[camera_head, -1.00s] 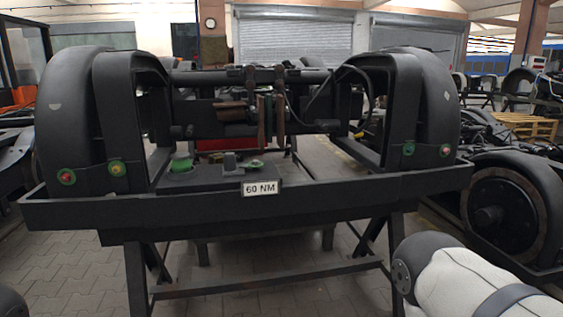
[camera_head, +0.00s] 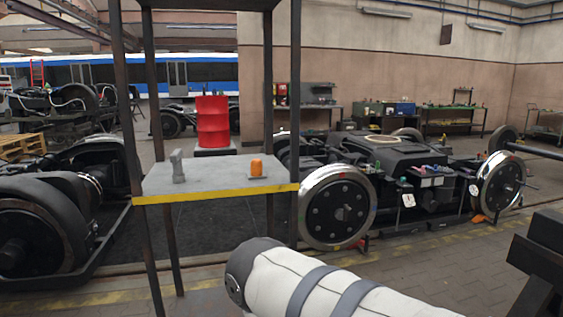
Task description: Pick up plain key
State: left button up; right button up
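A grey table (camera_head: 215,176) with a yellow front edge stands between dark posts, left of the middle. On it are a small upright grey object (camera_head: 178,166) and, to its right, a short orange object (camera_head: 256,167) on a small flat base. I cannot tell whether either is the plain key, and no other clear key shape shows. Neither of my grippers is in view. Only a white and grey part of my own arm shows at the bottom middle, in front of and below the table.
A red drum (camera_head: 213,124) stands behind the table. A bogie with large wheels (camera_head: 338,207) stands to the right, another dark bogie (camera_head: 55,215) to the left. Workbenches (camera_head: 452,118) line the back wall. Paved floor (camera_head: 430,265) is open at the front right.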

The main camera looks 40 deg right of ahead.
aim_at(178, 175)
jog(key=z, duration=0.75)
jog(key=i+l+u, duration=0.4)
jog(key=l, duration=0.25)
jog(key=i, duration=0.1)
